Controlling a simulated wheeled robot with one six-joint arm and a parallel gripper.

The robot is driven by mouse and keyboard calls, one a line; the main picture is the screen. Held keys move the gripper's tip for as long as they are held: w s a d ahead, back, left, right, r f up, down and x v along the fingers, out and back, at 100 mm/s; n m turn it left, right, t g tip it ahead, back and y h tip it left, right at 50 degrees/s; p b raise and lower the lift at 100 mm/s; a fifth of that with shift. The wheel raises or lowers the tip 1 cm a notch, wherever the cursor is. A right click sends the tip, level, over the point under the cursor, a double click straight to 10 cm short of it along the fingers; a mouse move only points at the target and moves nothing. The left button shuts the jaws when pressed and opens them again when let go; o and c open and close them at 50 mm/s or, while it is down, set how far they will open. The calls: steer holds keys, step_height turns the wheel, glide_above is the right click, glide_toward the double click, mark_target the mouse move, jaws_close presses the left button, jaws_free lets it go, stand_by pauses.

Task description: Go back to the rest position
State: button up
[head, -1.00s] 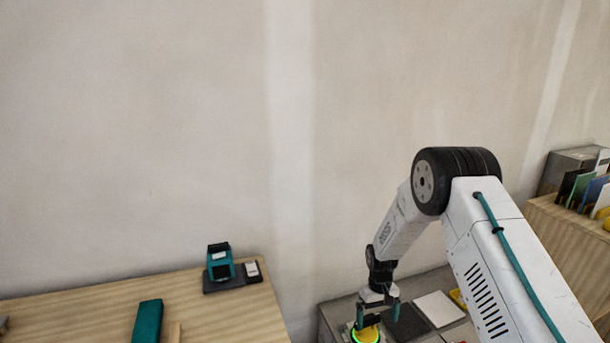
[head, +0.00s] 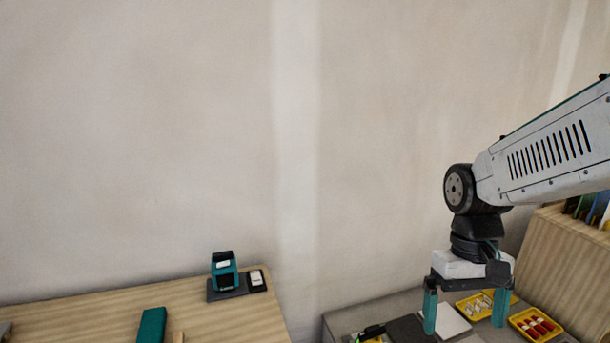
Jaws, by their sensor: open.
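My gripper (head: 465,312) hangs at the lower right of the head view, pointing down. Its two teal fingers are wide apart and nothing is between them. It is in front of a grey work surface (head: 345,316) and appears to be above it. The fingers partly hide a dark tile (head: 408,330) and a white tile (head: 452,320) behind them.
A wooden table (head: 85,318) at left bears a teal device (head: 223,272) and a teal block (head: 152,326). The wall area above is free.

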steer(key=s+r+t, duration=0.4)
steer(key=s+r, duration=0.2)
steer(key=s, duration=0.6)
steer(key=shift+d+r, duration=0.35)
